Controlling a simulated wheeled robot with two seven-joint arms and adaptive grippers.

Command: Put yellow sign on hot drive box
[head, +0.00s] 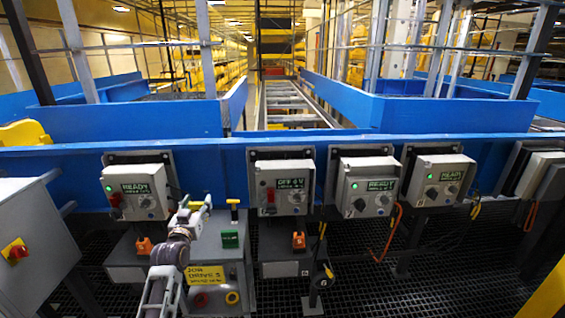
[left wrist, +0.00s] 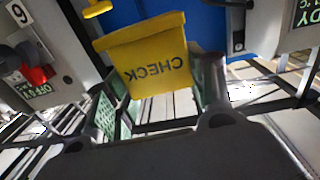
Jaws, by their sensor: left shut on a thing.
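A yellow sign (left wrist: 150,62) reading CHECK, upside down in the left wrist view, is between the fingers of my left gripper (left wrist: 160,98), which is shut on it. In the head view my left gripper (head: 194,210) is in front of the blue rail, between two drive boxes; the sign is hard to make out there. Grey drive boxes stand in a row: one with a green lamp and READY display (head: 127,202), one reading OFF 0 V (head: 267,203), and two more READY boxes (head: 358,205) (head: 429,199). I cannot tell which is hot. My right gripper is not in view.
Below stands a grey cabinet (head: 232,262) with a yellow drive label (head: 205,275), a green plate and buttons. A grey box with a red-yellow switch (head: 15,252) stands at left. Orange cables (head: 388,237) hang at right.

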